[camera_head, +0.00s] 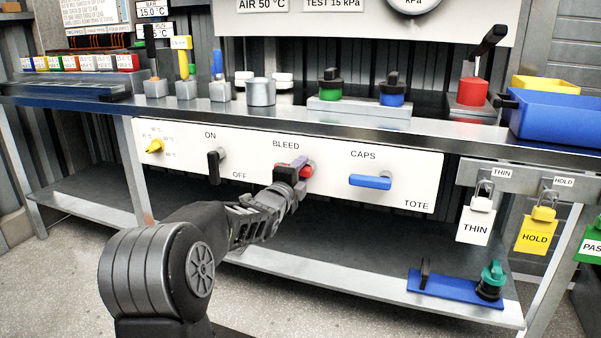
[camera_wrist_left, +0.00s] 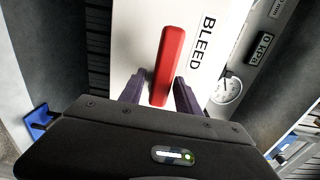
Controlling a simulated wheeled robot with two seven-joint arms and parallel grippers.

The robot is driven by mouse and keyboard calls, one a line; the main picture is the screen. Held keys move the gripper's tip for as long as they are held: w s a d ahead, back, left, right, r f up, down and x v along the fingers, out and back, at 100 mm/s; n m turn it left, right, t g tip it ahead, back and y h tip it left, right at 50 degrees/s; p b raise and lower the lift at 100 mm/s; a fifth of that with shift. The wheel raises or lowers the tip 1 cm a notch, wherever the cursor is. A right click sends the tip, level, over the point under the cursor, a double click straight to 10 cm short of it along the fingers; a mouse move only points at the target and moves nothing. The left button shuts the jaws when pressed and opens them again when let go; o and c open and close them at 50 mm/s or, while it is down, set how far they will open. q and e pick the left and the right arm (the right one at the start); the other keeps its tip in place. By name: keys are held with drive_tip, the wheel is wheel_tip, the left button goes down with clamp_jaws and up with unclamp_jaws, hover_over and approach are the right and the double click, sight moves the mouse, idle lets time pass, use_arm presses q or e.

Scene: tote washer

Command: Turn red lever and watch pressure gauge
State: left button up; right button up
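The red lever (camera_head: 281,165) sits under the word BLEED on the white panel (camera_head: 330,190), largely hidden by my left gripper (camera_head: 297,170) in the head view. In the left wrist view the red lever (camera_wrist_left: 170,55) runs lengthwise away from my left gripper (camera_wrist_left: 160,92). The near end of the lever lies between the two fingers, with a visible gap on each side, so the gripper looks open around it. The pressure gauge (camera_head: 412,4) is cut off at the top of the head view. A round dial (camera_wrist_left: 228,90) marked kPa shows in the wrist view; its reading is too small to tell. My right gripper is out of view.
A black ON/OFF lever (camera_head: 214,168) is left of my gripper and a blue CAPS lever (camera_head: 370,181) is right of it. A yellow knob (camera_head: 155,146) is at the panel's left. The bench edge (camera_head: 240,112) runs above. A blue bin (camera_head: 555,118) stands at right.

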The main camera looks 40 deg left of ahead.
use_arm(q)
drive_tip(key=shift+o, duration=0.4)
drive_tip(key=shift+s+d+r, duration=0.1)
drive_tip(key=shift+s, duration=0.15)
drive_tip(key=p+v, duration=0.1)
drive_tip(key=v, duration=0.6)
drive_tip(key=shift+s, duration=0.15)
idle(0.7)
